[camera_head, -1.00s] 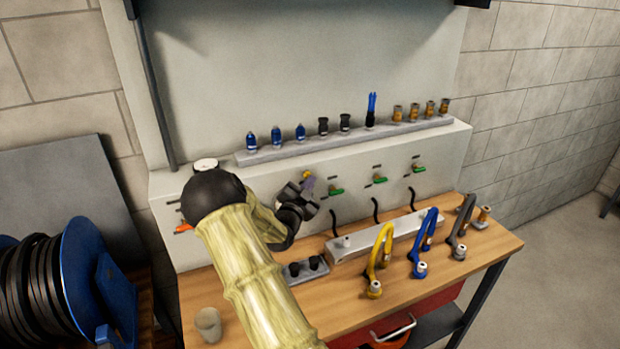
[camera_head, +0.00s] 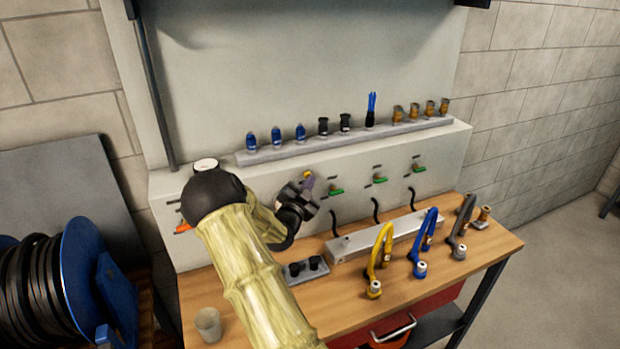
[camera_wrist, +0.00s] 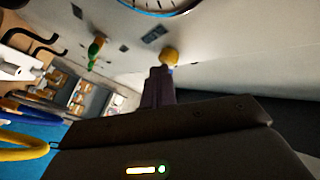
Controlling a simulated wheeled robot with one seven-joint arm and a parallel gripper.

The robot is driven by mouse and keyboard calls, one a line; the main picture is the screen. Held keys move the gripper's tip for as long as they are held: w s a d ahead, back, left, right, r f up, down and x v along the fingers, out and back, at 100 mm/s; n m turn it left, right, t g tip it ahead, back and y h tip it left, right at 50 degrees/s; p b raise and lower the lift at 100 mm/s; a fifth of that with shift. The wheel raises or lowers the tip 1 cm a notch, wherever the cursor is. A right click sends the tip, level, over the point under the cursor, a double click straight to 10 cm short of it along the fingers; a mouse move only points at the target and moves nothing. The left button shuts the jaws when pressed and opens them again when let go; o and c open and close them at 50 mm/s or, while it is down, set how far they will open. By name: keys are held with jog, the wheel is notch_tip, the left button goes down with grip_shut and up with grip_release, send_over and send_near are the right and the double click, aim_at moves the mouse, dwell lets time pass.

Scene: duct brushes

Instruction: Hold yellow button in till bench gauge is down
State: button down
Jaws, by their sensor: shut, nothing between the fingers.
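The yellow button (camera_head: 307,174) is on the front of the pale bench panel, just left of a green-handled valve. It also shows in the wrist view (camera_wrist: 169,56), right at the tip of my gripper (camera_wrist: 160,72). In the head view my gripper (camera_head: 309,183) is shut and empty, with its tips at or very near the button. I cannot tell whether they touch it or whether it is pressed in. A round gauge (camera_head: 205,165) sits on top of the panel at the left, its face not readable here.
Green-handled valves (camera_head: 379,180) line the panel to the right. A rail (camera_head: 350,137) above holds several fittings. Yellow, blue and grey hoses (camera_head: 384,250) stand on the wooden bench (camera_head: 440,280). A small cup (camera_head: 208,325) stands front left, beside a hose reel (camera_head: 75,280).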

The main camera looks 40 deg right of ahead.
jog(key=shift+s+a+b, duration=0.25)
jog(key=shift+s+b, duration=0.25)
jog(key=shift+s, duration=0.4)
jog(key=shift+s+a+b, duration=0.2)
jog(key=shift+s+b, duration=0.15)
jog(key=shift+s, duration=0.5)
jog(key=shift+s+a+b, duration=0.2)
jog(key=shift+s+b, duration=0.1)
jog(key=shift+s, duration=0.5)
jog(key=shift+s+a+b, duration=0.2)
jog(key=shift+s+b, duration=0.15)
jog(key=shift+s, duration=0.5)
jog(key=shift+w, duration=0.1)
